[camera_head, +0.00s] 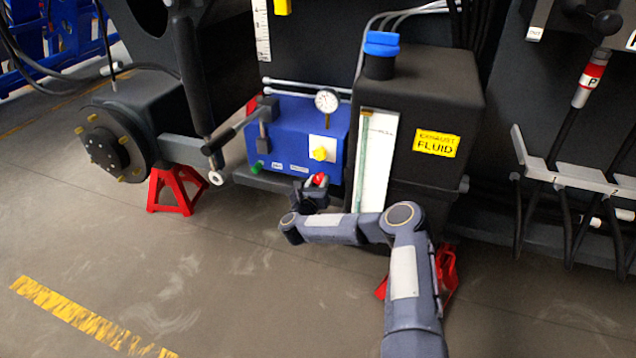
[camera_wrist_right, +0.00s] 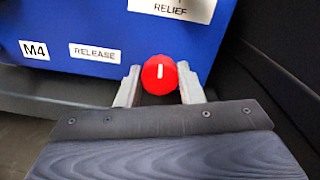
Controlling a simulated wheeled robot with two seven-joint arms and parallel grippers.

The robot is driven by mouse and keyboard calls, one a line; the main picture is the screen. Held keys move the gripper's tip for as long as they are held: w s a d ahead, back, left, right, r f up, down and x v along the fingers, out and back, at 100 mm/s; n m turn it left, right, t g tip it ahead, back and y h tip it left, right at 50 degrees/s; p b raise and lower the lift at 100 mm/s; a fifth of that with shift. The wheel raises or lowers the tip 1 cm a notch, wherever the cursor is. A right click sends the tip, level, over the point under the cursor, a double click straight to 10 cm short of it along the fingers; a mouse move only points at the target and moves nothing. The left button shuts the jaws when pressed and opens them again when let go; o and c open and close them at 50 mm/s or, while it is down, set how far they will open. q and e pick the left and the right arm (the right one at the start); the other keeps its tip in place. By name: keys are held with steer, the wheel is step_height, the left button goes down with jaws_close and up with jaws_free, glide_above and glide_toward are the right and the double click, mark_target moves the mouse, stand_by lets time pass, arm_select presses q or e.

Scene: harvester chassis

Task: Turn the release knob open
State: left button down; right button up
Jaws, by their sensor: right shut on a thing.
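The red release knob (camera_head: 319,179) is on the lower front of the blue pump box (camera_head: 284,118). In the right wrist view the knob (camera_wrist_right: 160,74) has a white mark line that stands nearly upright, and a RELEASE label (camera_wrist_right: 95,53) is to its left. My right gripper (camera_head: 313,188) reaches the knob from the front. In the right wrist view its two fingers (camera_wrist_right: 159,86) are on either side of the knob, shut on it. The fingers' exact contact points are partly hidden behind the knob. My left gripper is out of view.
A yellow knob (camera_head: 320,154), a gauge (camera_head: 326,101) and a green knob (camera_head: 257,167) are on the box. The black exhaust fluid tank (camera_head: 437,95) stands close on the right. A red jack stand (camera_head: 175,190) is at left. The floor in front is clear.

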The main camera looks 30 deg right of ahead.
steer(key=n, duration=0.8)
steer(key=shift+n, duration=0.3)
steer(key=n, duration=0.4)
steer(key=shift+a, duration=0.1)
steer(key=n, duration=0.4)
steer(key=shift+f+n+g, duration=0.1)
steer(key=shift+n+g, duration=0.2)
steer(key=shift+n, duration=0.1)
steer(key=n, duration=0.3)
steer(key=shift+n, duration=0.3)
steer(key=n, duration=0.8)
steer(key=shift+f+n, duration=0.1)
steer(key=shift+n, duration=0.3)
steer(key=shift+n+h, duration=0.3)
steer(key=shift+n, duration=1.7)
